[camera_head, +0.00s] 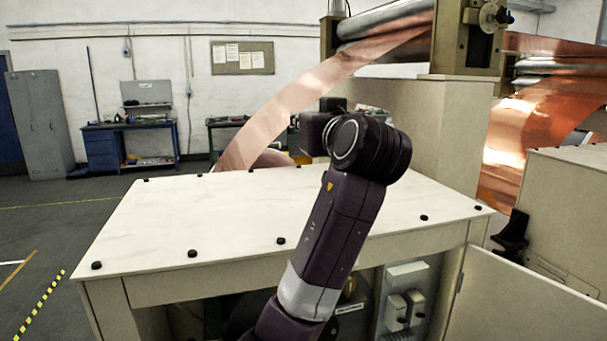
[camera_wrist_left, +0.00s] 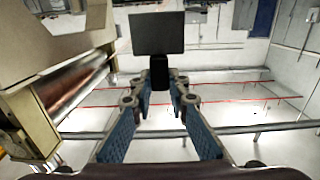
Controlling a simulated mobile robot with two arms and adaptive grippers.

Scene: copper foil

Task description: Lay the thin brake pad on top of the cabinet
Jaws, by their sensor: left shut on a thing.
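The cabinet (camera_head: 225,215) has a pale, broad top and an open front in the head view. One arm of mine rises in front of it and crosses over its top; its gripper is hidden behind the arm there. In the left wrist view my left gripper (camera_wrist_left: 161,88) is shut on a dark, flat, rectangular piece with a narrower dark block below it, which looks like the thin brake pad (camera_wrist_left: 157,34). The pad is held out beyond the fingertips, with nothing seen touching it but the gripper. My right gripper is not seen.
Several small black knobs (camera_head: 192,254) stand along the cabinet top's edges; its middle left is bare. An open door panel (camera_head: 520,298) is at lower right. Copper foil (camera_head: 290,105) slopes down behind the top.

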